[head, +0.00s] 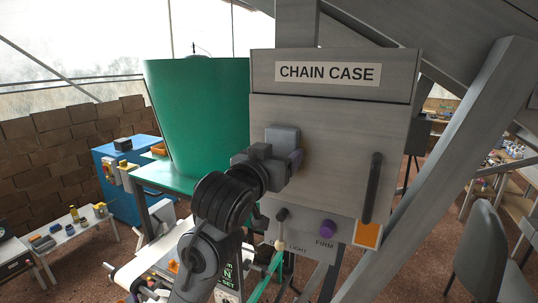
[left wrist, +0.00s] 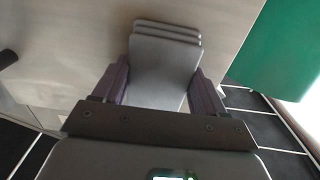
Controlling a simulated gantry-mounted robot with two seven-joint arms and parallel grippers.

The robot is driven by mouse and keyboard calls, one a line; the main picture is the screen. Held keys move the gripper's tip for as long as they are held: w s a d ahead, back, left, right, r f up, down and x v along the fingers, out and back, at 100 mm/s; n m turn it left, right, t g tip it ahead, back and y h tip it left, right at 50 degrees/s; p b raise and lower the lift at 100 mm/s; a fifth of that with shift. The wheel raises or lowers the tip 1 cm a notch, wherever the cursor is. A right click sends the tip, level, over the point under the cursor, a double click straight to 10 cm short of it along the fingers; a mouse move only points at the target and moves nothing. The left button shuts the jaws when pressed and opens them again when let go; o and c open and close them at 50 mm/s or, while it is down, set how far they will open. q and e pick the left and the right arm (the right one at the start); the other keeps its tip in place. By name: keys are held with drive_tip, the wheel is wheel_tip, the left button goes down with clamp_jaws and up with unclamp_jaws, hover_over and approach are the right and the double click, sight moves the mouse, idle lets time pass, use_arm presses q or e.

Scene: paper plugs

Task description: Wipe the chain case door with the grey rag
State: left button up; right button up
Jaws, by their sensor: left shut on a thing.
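The chain case door (head: 335,135) is a grey metal panel below a "CHAIN CASE" label (head: 327,72), with a dark vertical handle (head: 372,188) at its right. My left gripper (head: 284,155) is in front of the door's left part, shut on the grey rag (head: 283,137). In the left wrist view the folded, layered rag (left wrist: 165,60) sits between the purple fingers and its far edge lies at the pale door surface (left wrist: 80,50). I cannot tell whether it touches the door. My right gripper is not in view.
A green tub (head: 198,120) stands just left of the door. A slanted metal beam (head: 450,160) crosses at the right. A grey chair (head: 480,250) is beyond it.

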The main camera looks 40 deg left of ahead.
sight(326, 156)
use_arm(q)
drive_tip(key=shift+w+d+f+b, duration=0.1)
drive_tip(key=shift+w+d+b, duration=0.15)
drive_tip(key=shift+d, duration=0.6)
drive_tip(key=shift+w+d+b, duration=0.2)
drive_tip(key=shift+d+b, duration=0.15)
drive_tip(key=shift+d, duration=0.5)
drive_tip(key=shift+w+d+f+b, duration=0.1)
drive_tip(key=shift+w+d+b, duration=0.15)
drive_tip(key=shift+d, duration=0.6)
drive_tip(key=shift+w+d+r+b, duration=0.15)
drive_tip(key=shift+d+b, duration=0.4)
drive_tip(key=shift+d, duration=0.4)
drive_tip(key=shift+w+d+f+b, duration=0.1)
drive_tip(key=shift+d+b, duration=0.45)
drive_tip(key=shift+d, duration=0.4)
drive_tip(key=shift+w, duration=0.15)
drive_tip(key=shift+r, duration=0.1)
